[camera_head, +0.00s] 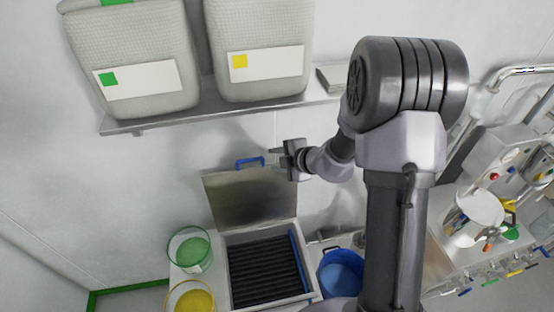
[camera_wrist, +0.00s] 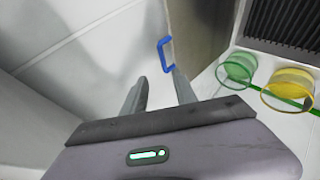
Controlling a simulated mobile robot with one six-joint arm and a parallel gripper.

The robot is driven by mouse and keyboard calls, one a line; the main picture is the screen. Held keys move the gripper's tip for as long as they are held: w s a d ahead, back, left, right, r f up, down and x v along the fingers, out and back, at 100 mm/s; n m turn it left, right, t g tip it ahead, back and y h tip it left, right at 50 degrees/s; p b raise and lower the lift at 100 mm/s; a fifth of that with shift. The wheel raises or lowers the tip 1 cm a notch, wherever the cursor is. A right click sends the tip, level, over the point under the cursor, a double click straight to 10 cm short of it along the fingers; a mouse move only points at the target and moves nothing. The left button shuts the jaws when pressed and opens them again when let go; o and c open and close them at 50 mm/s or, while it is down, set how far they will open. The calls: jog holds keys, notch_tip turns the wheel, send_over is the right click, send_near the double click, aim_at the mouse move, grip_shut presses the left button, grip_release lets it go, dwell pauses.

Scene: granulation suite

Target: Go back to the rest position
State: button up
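My gripper (camera_head: 281,158) is in front of the back wall, below the shelf, on my bent arm. In the wrist view its two fingers (camera_wrist: 160,90) are apart with nothing between them. The raised lid (camera_head: 250,198) of a box stands open below and left of the gripper. The lid's blue handle (camera_head: 249,162) is just left of the gripper and also shows in the wrist view (camera_wrist: 165,54), beyond the fingertips. The gripper appears clear of the handle.
The open box (camera_head: 310,270) holds dark ribbed slats. Left of it stand a green container (camera_head: 190,250) and a yellow one (camera_head: 192,297); a blue bucket (camera_head: 342,272) is at its right. A shelf (camera_head: 140,126) with two large bags is above. Equipment (camera_head: 490,215) fills the right.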

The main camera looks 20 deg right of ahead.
dwell(0.4)
jog(key=s+a+f+n+g+y+b, duration=0.1)
jog(key=s+a+f+n+b, duration=0.1)
jog(key=s+a+n+b, duration=0.45)
jog(key=s+a+f+n+g+y+b, duration=0.1)
jog(key=s+f+n+b, duration=0.25)
jog(key=n+b, duration=0.7)
jog(key=s+a+f+n+g+b, duration=0.1)
jog(key=s+a+f+n+b, duration=0.1)
jog(key=s+a+n+b, duration=0.5)
jog(key=s+d+f+n+h+b, duration=0.2)
jog(key=s+d+f+n+b, duration=0.2)
jog(key=s+f+n+b, duration=0.3)
jog(key=s+d+f+n+h+b, duration=0.2)
jog(key=s+d+f+n+b, duration=0.3)
jog(key=n+b, duration=0.5)
jog(key=s+f+n, duration=0.2)
jog(key=n, duration=0.5)
jog(key=shift+h, duration=0.4)
